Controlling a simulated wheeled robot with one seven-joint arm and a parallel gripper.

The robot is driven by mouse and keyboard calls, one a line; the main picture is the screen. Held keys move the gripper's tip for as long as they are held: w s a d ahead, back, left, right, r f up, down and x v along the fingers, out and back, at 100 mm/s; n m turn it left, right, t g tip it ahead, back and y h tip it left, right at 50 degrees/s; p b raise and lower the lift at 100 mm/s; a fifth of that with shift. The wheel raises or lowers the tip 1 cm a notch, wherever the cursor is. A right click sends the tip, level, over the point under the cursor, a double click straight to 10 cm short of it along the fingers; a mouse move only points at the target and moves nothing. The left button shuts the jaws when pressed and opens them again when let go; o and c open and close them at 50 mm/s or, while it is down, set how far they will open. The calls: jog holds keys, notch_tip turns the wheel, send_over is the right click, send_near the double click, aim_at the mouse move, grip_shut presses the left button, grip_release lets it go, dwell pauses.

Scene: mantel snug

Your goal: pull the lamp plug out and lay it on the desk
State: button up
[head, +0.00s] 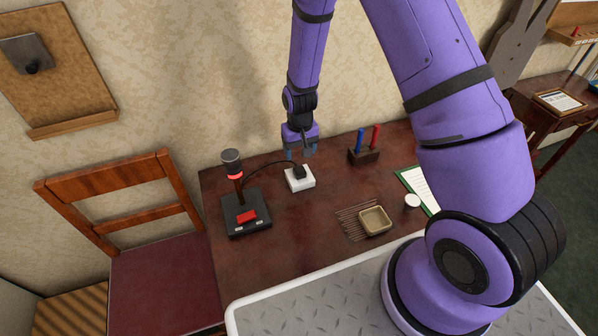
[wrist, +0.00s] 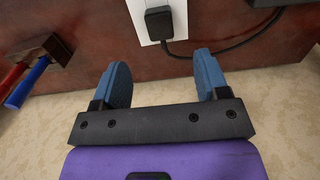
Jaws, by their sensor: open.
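The black lamp plug (head: 299,172) sits in the white socket block (head: 301,184) on the desk. The plug also shows in the wrist view (wrist: 158,22), seated on the white block (wrist: 178,12), with its black cord running off to the right. The lamp (head: 234,188) stands to the left on a dark base with a red switch, its ring glowing red. The cord joins lamp and plug. My gripper (head: 301,153) is open and empty, above and just behind the plug. In the wrist view its two blue fingers (wrist: 160,84) are apart, with the plug beyond their tips.
A dark holder with a blue and a red stick (head: 364,153) stands right of the block. Bare desk (head: 290,236) shows in front of the block. A chair (head: 160,245) stands left.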

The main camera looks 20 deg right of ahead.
aim_at(300, 170)
dwell(0.3)
jog(key=shift+f, duration=4.5)
grip_shut()
jog(key=shift+r, duration=3)
